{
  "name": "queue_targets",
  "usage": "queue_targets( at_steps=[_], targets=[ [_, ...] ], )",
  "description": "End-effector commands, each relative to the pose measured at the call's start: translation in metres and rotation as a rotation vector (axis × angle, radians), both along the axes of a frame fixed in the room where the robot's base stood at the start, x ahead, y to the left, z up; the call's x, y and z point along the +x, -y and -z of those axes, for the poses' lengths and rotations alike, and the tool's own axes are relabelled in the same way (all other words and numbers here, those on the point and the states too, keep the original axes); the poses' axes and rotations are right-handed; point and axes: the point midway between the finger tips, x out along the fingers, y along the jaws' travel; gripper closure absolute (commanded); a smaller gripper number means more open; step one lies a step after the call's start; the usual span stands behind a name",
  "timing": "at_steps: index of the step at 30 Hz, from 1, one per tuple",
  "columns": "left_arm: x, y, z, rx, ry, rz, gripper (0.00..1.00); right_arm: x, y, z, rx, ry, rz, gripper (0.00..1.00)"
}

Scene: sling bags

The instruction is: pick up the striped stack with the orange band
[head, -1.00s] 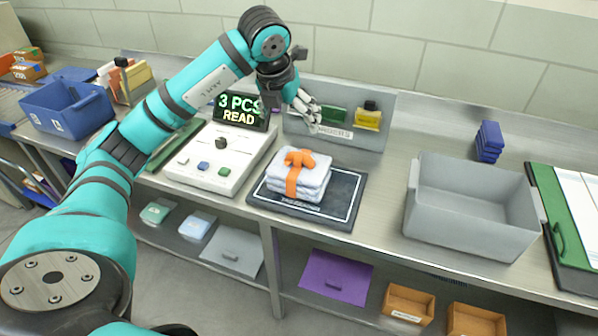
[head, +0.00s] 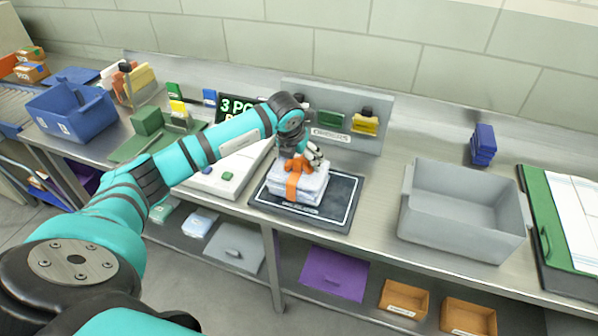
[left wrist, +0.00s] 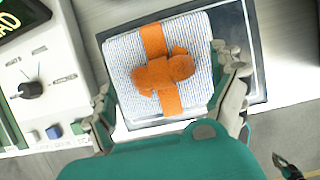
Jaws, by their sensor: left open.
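The striped stack (head: 312,188) is a pile of folded white cloth with fine blue stripes, tied with an orange band (head: 293,184) knotted on top. It lies on a dark mat with a white outline (head: 345,200). My left gripper (head: 305,160) is at the stack's top, partly hiding its far side. In the left wrist view the stack (left wrist: 122,55) lies between the open fingers of my left gripper (left wrist: 168,98), one finger at each side. The orange knot (left wrist: 165,72) faces the camera. I cannot tell whether the fingers touch the cloth.
A grey open bin (head: 460,215) stands right of the mat. A white control panel (head: 215,180) is at the left, partly under my arm, with a lit display (head: 236,104) behind. A grey upright board (head: 370,140) stands behind the stack.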

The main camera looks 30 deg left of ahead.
Motion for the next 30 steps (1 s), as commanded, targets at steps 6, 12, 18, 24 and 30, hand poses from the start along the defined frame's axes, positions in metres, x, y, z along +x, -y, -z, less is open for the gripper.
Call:
queue_targets(
  at_steps=[6, 12, 18, 24, 30],
  targets=[
    [0.008, -0.002, 0.017, 0.0, 0.001, 0.0, 0.06, -0.001, 0.004, -0.009, -0.005, -0.001, -0.001, 1.0],
    [0.008, -0.002, 0.019, 0.0, 0.001, 0.0, 0.06, 0.0, 0.006, -0.008, -0.006, -0.001, 0.001, 1.0],
    [0.008, -0.002, 0.018, 0.0, 0.001, 0.0, 0.31, 0.0, 0.006, -0.008, -0.006, -0.001, 0.001, 1.0],
    [0.008, -0.002, 0.018, 0.0, 0.001, 0.0, 0.57, 0.0, 0.005, -0.008, -0.006, -0.001, 0.001, 1.0],
    [0.008, -0.002, 0.018, 0.0, 0.002, 0.0, 0.83, 0.0, 0.005, -0.008, -0.006, 0.0, 0.001, 1.0]
  ],
)
